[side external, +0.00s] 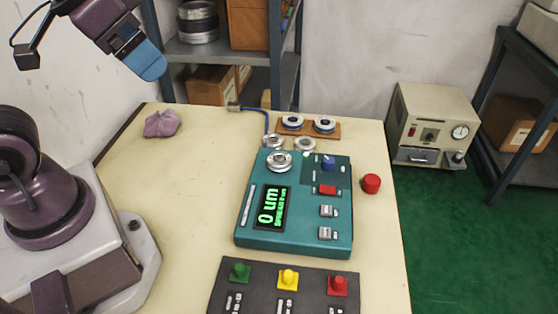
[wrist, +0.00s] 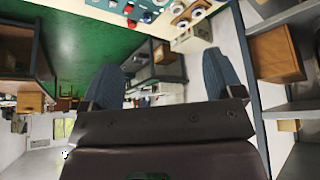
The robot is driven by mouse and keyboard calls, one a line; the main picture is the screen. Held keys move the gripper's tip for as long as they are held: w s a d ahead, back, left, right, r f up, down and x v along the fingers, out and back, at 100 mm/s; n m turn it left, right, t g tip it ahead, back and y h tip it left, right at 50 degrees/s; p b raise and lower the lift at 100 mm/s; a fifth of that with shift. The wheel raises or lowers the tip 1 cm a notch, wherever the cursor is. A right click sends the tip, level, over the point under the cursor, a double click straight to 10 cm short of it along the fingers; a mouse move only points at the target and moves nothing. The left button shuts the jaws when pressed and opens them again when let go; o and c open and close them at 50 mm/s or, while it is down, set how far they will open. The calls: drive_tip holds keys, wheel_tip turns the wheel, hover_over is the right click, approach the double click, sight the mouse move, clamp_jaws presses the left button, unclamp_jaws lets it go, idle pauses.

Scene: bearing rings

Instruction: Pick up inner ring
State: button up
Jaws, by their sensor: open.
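My gripper (side external: 150,66) is raised at the upper left in the side view, high above the table and far from the rings. In the wrist view its two blue fingers (wrist: 163,80) stand wide apart with nothing between them. Two metal rings, a left one (side external: 273,141) and a right one (side external: 305,144), lie at the table's back, behind the teal gauge box. Another ring-shaped part (side external: 279,161) sits on top of the box. Two more rings (side external: 292,122) (side external: 324,125) sit on a wooden board (side external: 308,134). I cannot tell which is the inner ring.
The teal box (side external: 262,239) has a green display reading 0 um. A dark panel (side external: 258,302) with coloured knobs is in front. A red button (side external: 371,183) stands right of the box, a purple cloth (side external: 162,123) at the back left. The table's left middle is clear.

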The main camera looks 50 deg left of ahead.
drive_tip(key=shift+d, duration=0.1)
idle(0.6)
drive_tip(key=n+g+y, duration=0.4)
drive_tip(key=n, duration=1)
approach(280, 157)
drive_tip(key=x, duration=0.3)
drive_tip(key=shift+s+f, duration=0.15)
drive_tip(key=shift+f, duration=0.1)
drive_tip(key=shift+x, duration=3)
drive_tip(key=shift+r, duration=0.1)
drive_tip(key=c, duration=1.2)
